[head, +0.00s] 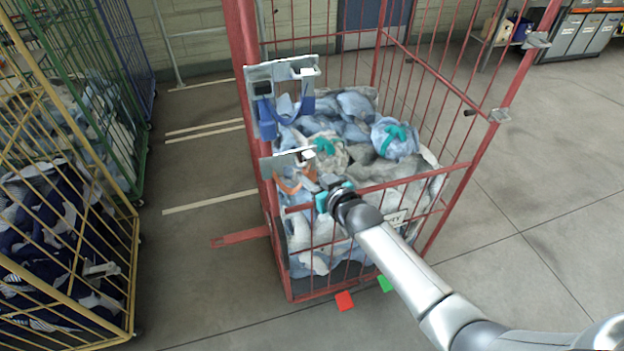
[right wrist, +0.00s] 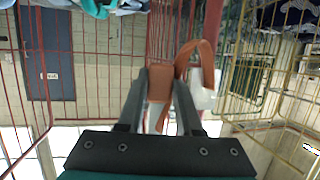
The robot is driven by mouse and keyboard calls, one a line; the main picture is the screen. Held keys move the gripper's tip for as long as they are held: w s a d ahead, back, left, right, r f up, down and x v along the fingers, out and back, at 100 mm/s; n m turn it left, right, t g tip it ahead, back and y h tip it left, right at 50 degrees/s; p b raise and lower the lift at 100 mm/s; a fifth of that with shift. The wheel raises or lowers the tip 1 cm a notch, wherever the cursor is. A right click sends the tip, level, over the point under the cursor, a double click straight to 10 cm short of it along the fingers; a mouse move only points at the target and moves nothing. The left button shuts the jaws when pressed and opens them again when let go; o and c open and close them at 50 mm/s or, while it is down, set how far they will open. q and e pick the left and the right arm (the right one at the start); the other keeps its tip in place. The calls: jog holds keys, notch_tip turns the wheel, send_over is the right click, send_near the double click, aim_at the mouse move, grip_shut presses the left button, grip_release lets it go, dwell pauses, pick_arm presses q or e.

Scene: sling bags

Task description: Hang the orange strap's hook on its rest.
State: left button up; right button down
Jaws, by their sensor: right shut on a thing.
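My right gripper (head: 318,187) reaches into the red cage and is shut on the orange strap (head: 288,185). In the right wrist view the orange strap (right wrist: 207,62) loops up from between the fingers of my right gripper (right wrist: 160,90) and bends over to the right. The lower grey plate (head: 278,161), with a white piece at its right end, sits on the cage's left post just above the strap. The strap's hook and its exact rest cannot be told apart clearly. A pale part (right wrist: 201,98) shows behind the strap in the wrist view. My left gripper is not in view.
The red cage (head: 473,106) holds blue and grey laundry bags (head: 398,139) with teal ties. An upper plate (head: 258,110) carries a blue strap (head: 268,122). Yellow (head: 60,265) and green cages stand left. Floor at right is clear.

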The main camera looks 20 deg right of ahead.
dwell(0.4)
jog(key=shift+f+b, duration=0.85)
jog(key=shift+f, duration=0.2)
jog(key=shift+c, duration=0.5)
grip_release()
jog(key=shift+s, duration=0.1)
jog(key=s+p, duration=0.4)
jog(key=s, duration=0.2)
jog(key=shift+s+p, duration=0.35)
jog(key=shift+s, duration=0.05)
